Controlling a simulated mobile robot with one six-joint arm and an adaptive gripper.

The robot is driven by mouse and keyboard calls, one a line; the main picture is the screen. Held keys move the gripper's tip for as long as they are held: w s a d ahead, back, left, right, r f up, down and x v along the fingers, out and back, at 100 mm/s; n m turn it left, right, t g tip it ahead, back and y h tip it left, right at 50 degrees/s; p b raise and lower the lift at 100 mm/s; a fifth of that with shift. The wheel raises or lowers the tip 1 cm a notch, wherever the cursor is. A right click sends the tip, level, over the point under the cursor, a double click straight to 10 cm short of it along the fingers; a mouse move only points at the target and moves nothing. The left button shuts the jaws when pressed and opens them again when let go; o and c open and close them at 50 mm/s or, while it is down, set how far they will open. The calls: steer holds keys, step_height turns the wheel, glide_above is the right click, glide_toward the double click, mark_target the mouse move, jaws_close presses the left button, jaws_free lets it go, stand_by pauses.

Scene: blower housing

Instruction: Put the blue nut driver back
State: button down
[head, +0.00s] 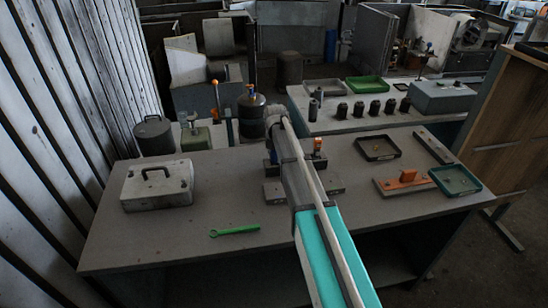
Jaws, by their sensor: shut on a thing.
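My arm reaches from the bottom of the head view over the near workbench (205,252), and its wrist end is above the bench's back edge. My gripper's fingers are hidden behind the arm, so what they hold does not show. A small dark-blue part (271,157) shows just left of the arm, and another (320,163) just right of it, below an orange-topped piece (318,145). I cannot tell whether either is the blue nut driver. Grey metal blocks (274,192) sit on the bench beside the arm.
A grey case (157,185) and a green wrench (235,230) lie left of the arm. Several dark cylinders stand on the rear bench (327,126).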

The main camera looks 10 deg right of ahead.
steer(key=shift+c, duration=1.3)
jaws_free()
steer(key=shift+o, duration=1.3)
steer(key=shift+r, duration=0.15)
steer(key=shift+r+p, duration=3.9)
steer(key=shift+p, duration=0.1)
steer(key=shift+s, duration=0.15)
